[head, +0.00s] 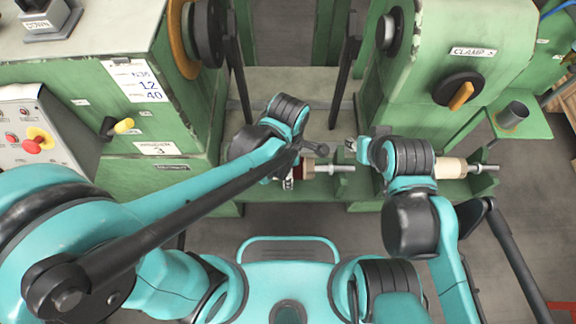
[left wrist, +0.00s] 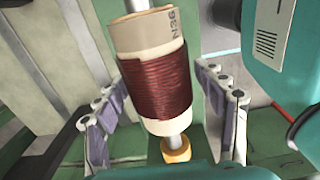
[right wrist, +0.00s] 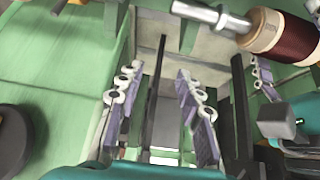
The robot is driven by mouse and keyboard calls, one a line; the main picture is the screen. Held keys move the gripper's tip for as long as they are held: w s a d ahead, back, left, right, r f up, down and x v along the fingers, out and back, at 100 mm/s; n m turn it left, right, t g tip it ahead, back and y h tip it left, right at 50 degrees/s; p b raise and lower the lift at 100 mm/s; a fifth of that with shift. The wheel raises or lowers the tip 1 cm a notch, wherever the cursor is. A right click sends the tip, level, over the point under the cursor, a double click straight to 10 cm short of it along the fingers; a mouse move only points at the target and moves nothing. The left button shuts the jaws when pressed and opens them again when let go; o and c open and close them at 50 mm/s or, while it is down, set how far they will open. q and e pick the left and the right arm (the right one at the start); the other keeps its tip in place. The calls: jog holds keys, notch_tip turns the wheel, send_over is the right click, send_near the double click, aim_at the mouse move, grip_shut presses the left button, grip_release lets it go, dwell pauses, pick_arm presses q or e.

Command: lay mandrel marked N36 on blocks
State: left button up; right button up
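The mandrel marked N36 (left wrist: 168,32) shows in the left wrist view as a cream tube with a dark red winding and a metal shaft. It lies between the two fingers of my left gripper (head: 289,180), which stand apart with a small gap on each side. In the head view its red winding (head: 299,169) and shaft (head: 340,168) show over the green front shelf. The right wrist view shows its shaft end (right wrist: 212,15). Contact with a block (head: 346,183) is unclear. My right gripper (head: 352,148) is open and empty, right of that shaft.
A second cream mandrel (head: 452,168) lies at the right of the shelf, partly behind my right arm. A green machine with a clamp knob (head: 460,90) stands behind. A card (head: 137,80) is on the left cabinet, beside a control box (head: 35,135).

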dwell(0.3)
pick_arm(q)
notch_tip(320, 180, up, 12)
jog(key=shift+r, duration=0.1)
jog(key=w+a+f+m+t, duration=0.1)
jog(key=a+m+t, duration=0.6)
jog(key=a+m, duration=1)
jog(key=shift+w+a+f+m, duration=0.35)
jog(key=shift+w+a+m, duration=0.05)
jog(key=shift+m, duration=0.1)
dwell(1.4)
